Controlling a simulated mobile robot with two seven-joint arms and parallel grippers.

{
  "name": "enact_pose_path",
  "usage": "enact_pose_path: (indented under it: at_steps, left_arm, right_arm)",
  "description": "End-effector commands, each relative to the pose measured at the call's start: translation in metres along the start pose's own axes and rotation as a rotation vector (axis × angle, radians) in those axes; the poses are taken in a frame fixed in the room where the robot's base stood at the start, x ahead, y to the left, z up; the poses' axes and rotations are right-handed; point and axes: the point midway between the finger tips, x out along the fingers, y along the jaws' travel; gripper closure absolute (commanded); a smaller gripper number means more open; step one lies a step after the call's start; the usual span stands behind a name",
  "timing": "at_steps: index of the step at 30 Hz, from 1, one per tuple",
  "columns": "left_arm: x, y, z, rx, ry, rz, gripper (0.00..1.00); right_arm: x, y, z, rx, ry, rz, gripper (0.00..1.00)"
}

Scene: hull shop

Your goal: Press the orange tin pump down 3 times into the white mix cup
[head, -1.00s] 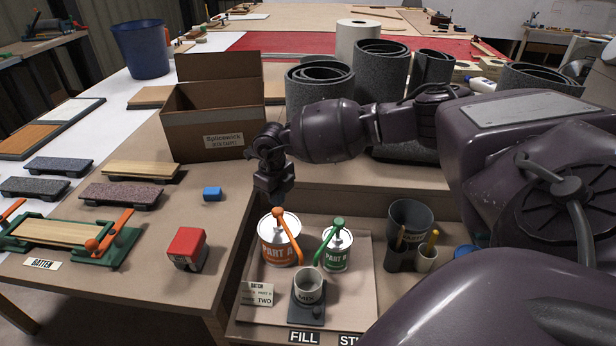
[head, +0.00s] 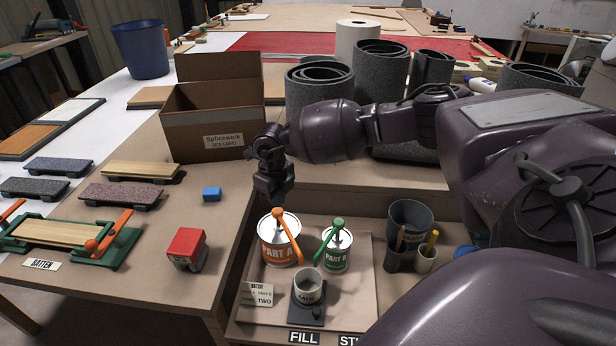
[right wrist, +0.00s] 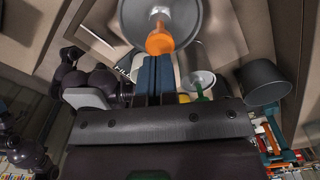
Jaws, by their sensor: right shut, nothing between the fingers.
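The orange-labelled PART A tin (head: 281,250) stands on a board, with its orange pump (head: 278,214) on top and the spout slanting down to the right. The white mix cup (head: 308,286) sits on a small dark stand in front of it, below the spout's end. My right gripper (head: 280,204) is shut and empty, pointing down just above the pump head. In the right wrist view its blue fingers (right wrist: 154,78) are together beside the orange pump head (right wrist: 160,42); I cannot tell whether they touch it. The cup's inside is too small to read. My left gripper is not in view.
The green-pump PART B tin (head: 337,253) stands close to the right of the orange tin. A dark grey bucket (head: 410,217) and small cups stand further right. A batch card (head: 257,294) lies left of the mix cup.

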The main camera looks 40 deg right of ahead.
Motion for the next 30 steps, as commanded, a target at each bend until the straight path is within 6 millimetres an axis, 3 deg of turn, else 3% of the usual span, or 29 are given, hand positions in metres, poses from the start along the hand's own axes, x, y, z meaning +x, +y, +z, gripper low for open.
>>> enact_pose_path:
  at_steps: [17, 30]
  left_arm:
    - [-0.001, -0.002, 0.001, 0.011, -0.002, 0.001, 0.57]
    - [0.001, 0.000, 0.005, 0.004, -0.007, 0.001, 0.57]
  right_arm:
    - [0.001, 0.000, 0.000, 0.000, 0.000, 0.000, 1.00]
    - [0.012, 0.000, 0.000, 0.000, 0.001, 0.001, 1.00]
